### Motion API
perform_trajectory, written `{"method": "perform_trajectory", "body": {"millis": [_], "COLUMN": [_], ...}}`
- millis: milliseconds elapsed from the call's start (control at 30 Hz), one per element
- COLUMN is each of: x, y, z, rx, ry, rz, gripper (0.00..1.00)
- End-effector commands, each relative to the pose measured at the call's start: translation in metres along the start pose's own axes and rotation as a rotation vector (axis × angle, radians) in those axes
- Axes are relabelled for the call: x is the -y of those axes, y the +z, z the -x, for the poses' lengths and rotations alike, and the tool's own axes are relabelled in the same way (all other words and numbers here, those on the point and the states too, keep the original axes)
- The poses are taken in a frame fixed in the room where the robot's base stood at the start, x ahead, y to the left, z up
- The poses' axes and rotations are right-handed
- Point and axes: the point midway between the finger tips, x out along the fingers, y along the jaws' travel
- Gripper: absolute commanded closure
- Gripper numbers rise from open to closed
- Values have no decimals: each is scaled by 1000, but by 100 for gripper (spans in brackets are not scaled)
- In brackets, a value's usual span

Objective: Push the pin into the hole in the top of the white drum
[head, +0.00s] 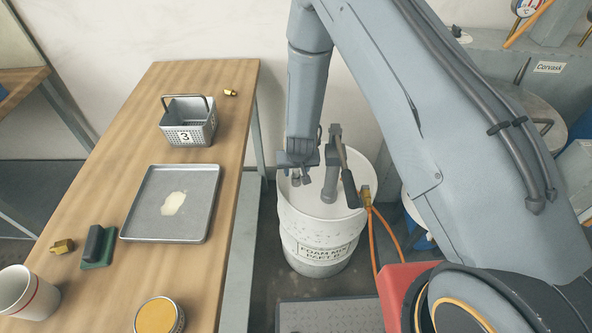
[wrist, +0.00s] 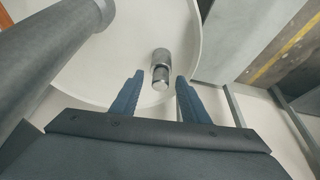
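The white drum (head: 318,240) stands on the floor to the right of the wooden table. In the wrist view its pale round top (wrist: 215,20) fills much of the upper picture. A short grey metal pin (wrist: 161,60) stands on the drum's top near the rim, with a narrower end toward the camera. The pin also shows in the head view (head: 296,180), just below my gripper (head: 297,170). In the wrist view my gripper (wrist: 160,77) is open, with a dark blue finger on each side of the pin and visible gaps. The hole is not visible.
A grey pump tube (head: 331,180) with a lever rises from the drum top close to my gripper; it is at left in the wrist view (wrist: 40,50). An orange hose (head: 376,245) hangs at the drum's right. The table (head: 235,100) holds a basket (head: 188,122) and tray (head: 212,215).

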Motion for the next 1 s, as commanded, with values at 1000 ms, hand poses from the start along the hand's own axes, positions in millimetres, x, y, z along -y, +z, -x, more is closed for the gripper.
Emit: {"method": "perform_trajectory", "body": {"millis": [1000], "x": [0], "y": [0], "z": [76], "rx": [0], "ry": [0], "rz": [1], "gripper": [59]}}
